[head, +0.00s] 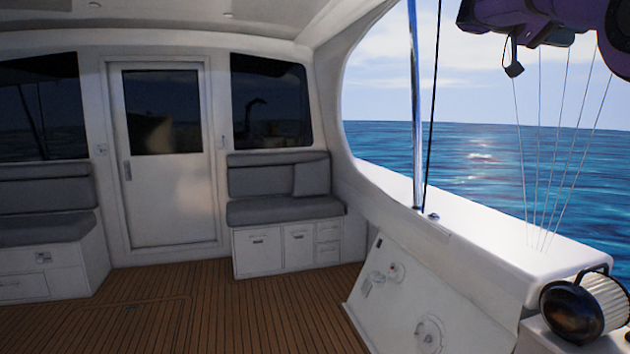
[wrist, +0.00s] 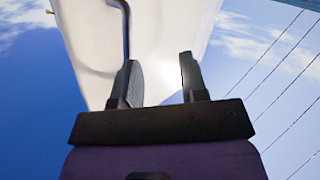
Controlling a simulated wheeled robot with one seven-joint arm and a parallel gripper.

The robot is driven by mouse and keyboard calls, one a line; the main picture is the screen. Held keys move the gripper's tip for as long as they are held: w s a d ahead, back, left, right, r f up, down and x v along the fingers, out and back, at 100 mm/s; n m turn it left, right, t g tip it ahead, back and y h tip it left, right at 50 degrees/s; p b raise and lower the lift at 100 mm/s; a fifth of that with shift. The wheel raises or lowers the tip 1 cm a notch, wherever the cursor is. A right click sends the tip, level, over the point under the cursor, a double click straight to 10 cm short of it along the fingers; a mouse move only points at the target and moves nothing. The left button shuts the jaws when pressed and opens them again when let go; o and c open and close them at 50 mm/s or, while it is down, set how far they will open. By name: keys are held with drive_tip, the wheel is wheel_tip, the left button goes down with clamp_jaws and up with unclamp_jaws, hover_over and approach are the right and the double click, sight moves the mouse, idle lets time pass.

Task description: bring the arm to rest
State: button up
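My gripper (wrist: 160,82) shows in the wrist view with its two dark fingers spread apart. Nothing is between them; a pale structure and blue sky lie behind. In the head view my purple arm (head: 535,18) is raised at the top right, partly cut off by the frame edge. A small dark part hangs below it, and I cannot tell whether that is a finger.
A white side ledge (head: 480,225) runs along the right, with a thin pole (head: 415,110) and several thin lines rising from it. A dark round item (head: 575,312) sits at the lower right. Grey seats (head: 285,190) flank a closed door (head: 170,200). The wooden deck (head: 200,315) is clear.

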drive_tip(key=s+a+f+n+t+y, duration=0.3)
drive_tip(key=s+a+f+n+y, duration=0.2)
drive_tip(key=s+f, duration=0.5)
drive_tip(key=s+a+f+n+t+y, duration=0.3)
drive_tip(key=s+a+f+n+y, duration=0.2)
drive_tip(key=s+f, duration=0.6)
drive_tip(key=s+a+f+n+t+y, duration=0.3)
drive_tip(key=s+a+f+n+y, duration=0.2)
drive_tip(key=f, duration=0.9)
drive_tip(key=s+a+n, duration=0.2)
drive_tip(key=s+a, duration=0.2)
drive_tip(key=s, duration=0.1)
drive_tip(key=shift+s+f+t, duration=0.2)
drive_tip(key=shift+t, duration=0.1)
